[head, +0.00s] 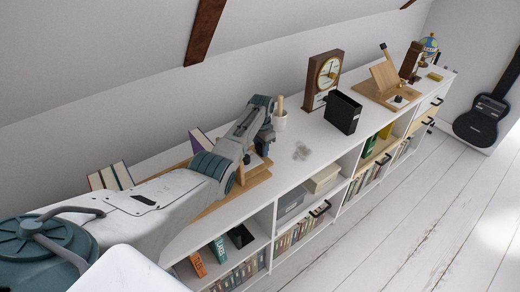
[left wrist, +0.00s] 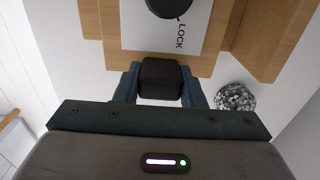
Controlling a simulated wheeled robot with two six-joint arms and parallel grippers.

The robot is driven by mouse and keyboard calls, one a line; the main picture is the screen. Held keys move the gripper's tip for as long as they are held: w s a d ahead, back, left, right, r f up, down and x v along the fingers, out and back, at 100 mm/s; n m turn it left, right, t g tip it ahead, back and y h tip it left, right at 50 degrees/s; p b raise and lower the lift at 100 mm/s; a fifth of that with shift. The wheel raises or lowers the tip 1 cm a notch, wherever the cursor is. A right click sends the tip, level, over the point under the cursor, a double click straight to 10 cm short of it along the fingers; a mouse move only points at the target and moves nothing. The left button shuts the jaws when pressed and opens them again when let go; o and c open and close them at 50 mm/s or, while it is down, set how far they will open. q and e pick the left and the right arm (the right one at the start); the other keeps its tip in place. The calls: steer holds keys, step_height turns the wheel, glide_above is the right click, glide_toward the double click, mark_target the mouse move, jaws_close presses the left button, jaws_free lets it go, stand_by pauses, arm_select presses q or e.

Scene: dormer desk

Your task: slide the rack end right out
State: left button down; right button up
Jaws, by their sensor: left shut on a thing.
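The wooden rack (head: 245,187) lies on the white shelf top, partly hidden under my left arm. In the left wrist view, its wooden end (left wrist: 110,60) carries a pale plate (left wrist: 140,32) marked LOCK and a round black knob (left wrist: 168,6), cut by the top edge. My left gripper (left wrist: 160,88) is shut on a black block-shaped handle (left wrist: 160,72) at the rack's edge, one finger on each side. In the head view the left gripper (head: 264,148) is over the rack's right end, and its grip is too small to see. My right gripper is not in view.
Several books (head: 110,177) stand left on the rack.

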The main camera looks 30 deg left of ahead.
arm_select(q)
steer(key=c, duration=1.1)
jaws_free()
steer(key=shift+w+d+r, duration=0.1)
steer(key=shift+w+r, duration=0.1)
steer(key=shift+w, duration=0.05)
steer(key=shift+o, duration=0.9)
steer(key=shift+f, duration=0.2)
step_height(320, 180, up, 11)
steer(key=shift+f+b, duration=0.1)
steer(key=shift+b, duration=0.95)
